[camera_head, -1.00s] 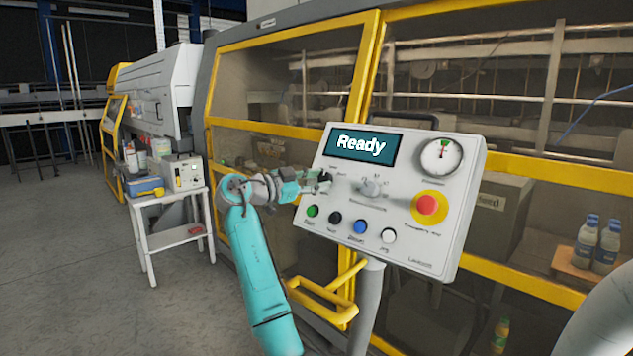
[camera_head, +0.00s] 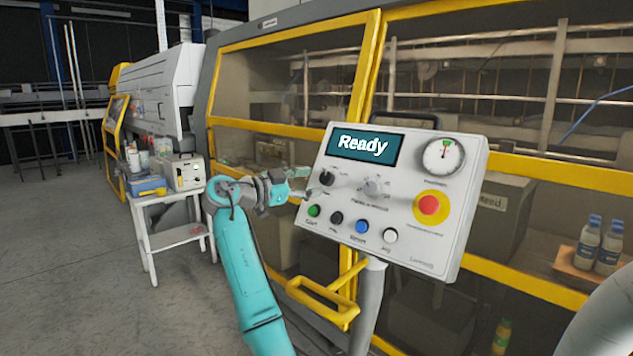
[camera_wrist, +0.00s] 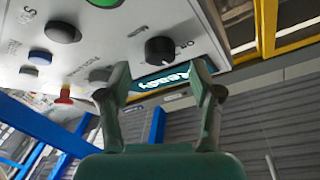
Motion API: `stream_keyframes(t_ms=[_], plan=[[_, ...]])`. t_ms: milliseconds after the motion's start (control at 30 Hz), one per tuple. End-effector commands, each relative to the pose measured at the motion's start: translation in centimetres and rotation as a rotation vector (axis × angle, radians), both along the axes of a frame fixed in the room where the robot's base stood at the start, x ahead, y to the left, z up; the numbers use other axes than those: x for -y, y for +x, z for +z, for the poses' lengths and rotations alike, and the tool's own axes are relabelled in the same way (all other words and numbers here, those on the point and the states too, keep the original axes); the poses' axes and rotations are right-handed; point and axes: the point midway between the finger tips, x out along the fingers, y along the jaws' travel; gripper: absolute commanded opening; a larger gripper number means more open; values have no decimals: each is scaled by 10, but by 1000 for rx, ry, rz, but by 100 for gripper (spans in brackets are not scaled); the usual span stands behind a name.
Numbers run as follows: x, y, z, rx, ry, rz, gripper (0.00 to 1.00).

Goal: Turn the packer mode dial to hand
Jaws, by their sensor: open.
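The control panel (camera_head: 405,250) carries a screen (camera_head: 362,145) reading "Ready". A black dial (camera_head: 327,178) sits at the panel's left below the screen; it also shows in the wrist view (camera_wrist: 160,50). A grey dial (camera_head: 373,187) is to its right. The small lettering is too blurred to tell which dial sets the mode. My gripper (camera_head: 306,183) is open and empty, just left of the black dial and apart from it. In the wrist view its two fingers (camera_wrist: 157,88) stand apart, with the black dial beyond them.
A red emergency button on yellow (camera_head: 430,207) and a round gauge (camera_head: 443,156) are at the panel's right. Green, black, blue and white buttons (camera_head: 361,227) line its lower edge. A yellow handle (camera_head: 322,303) juts out below. A small white table (camera_head: 172,218) stands left.

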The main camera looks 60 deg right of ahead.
Motion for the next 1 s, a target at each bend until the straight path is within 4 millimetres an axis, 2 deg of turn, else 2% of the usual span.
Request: stream_keyframes(t_ms=[200,400,600,1000], plan=[[-43,18,1,0,0,4,65],[-70,29,2,0,0,2,65],[-82,33,2,0,0,0,65],[-83,34,3,0,0,0,65]])
